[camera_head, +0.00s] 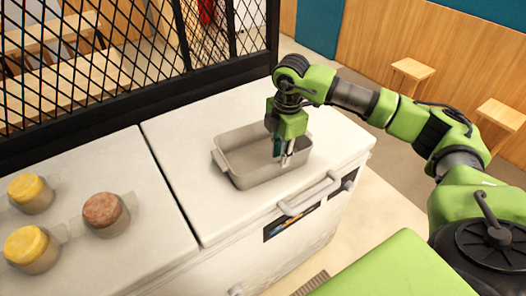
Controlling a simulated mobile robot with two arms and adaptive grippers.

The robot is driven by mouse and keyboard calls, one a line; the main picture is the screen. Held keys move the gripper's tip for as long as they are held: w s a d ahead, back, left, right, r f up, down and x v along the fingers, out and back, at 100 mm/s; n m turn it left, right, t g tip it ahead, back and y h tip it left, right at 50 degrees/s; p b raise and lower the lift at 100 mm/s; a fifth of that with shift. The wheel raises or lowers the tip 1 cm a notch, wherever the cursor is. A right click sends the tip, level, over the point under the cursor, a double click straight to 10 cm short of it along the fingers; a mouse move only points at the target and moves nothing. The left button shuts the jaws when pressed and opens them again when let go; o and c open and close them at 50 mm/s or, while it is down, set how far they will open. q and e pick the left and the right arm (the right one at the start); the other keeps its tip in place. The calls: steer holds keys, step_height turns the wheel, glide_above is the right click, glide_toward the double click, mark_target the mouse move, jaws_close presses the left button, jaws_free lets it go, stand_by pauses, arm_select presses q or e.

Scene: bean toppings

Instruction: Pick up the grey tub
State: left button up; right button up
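The grey tub (258,172) is an open rectangular pan with a handle lip at its left end. It sits upright on the white lid of the chest. My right gripper (284,162) points down at the tub's near right side. Its fingertips overlap the near wall in the view. The gap between the fingers is too small to make out, so I cannot tell whether they touch or hold the wall. My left gripper is out of view.
Several jars with yellow or brown contents, such as the brown one (106,213), stand on the left lid. A black mesh fence (120,60) runs behind the chest. A handle (309,194) sits at the lid's front edge. The lid around the tub is clear.

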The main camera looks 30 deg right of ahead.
mark_target(278, 164)
steer(key=f+p, duration=0.1)
steer(key=f, duration=0.2)
steer(key=shift+w+a+f+p, duration=0.2)
steer(key=shift+f+p, duration=0.1)
steer(key=shift+p, duration=0.05)
steer(key=shift+w+f, duration=0.15)
steer(key=shift+f, duration=0.4)
jaws_close()
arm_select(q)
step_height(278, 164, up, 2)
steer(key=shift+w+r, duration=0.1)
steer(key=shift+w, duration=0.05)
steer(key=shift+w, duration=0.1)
arm_select(e)
steer(key=shift+r, duration=0.2)
